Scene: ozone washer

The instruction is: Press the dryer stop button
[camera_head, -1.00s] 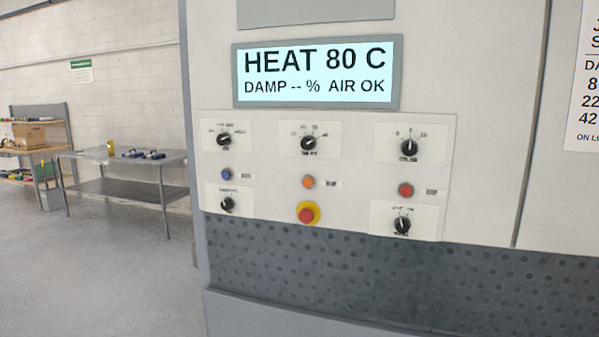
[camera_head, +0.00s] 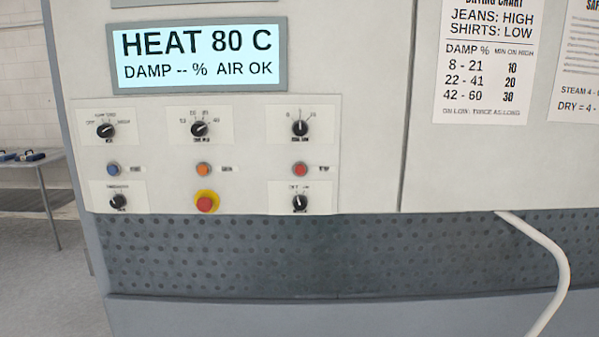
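The control panel (camera_head: 250,183) is on the front of a pale grey machine, left of the middle of the view. Its middle row has a blue button (camera_head: 113,169), an orange button (camera_head: 203,170) and a red button (camera_head: 300,170). Each has a small label to its right, too blurred to read for sure. Below the orange button is a red mushroom button (camera_head: 205,204) on a yellow ring. Several black knobs sit above and below the row. My gripper is not in view, so its state is hidden.
A lit display (camera_head: 197,55) above the panel reads HEAT 80 C, DAMP -- %, AIR OK. A drying chart (camera_head: 487,60) hangs to the right. A white hose (camera_head: 552,262) curves out at lower right. A metal table (camera_head: 40,165) stands at far left, with open floor before it.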

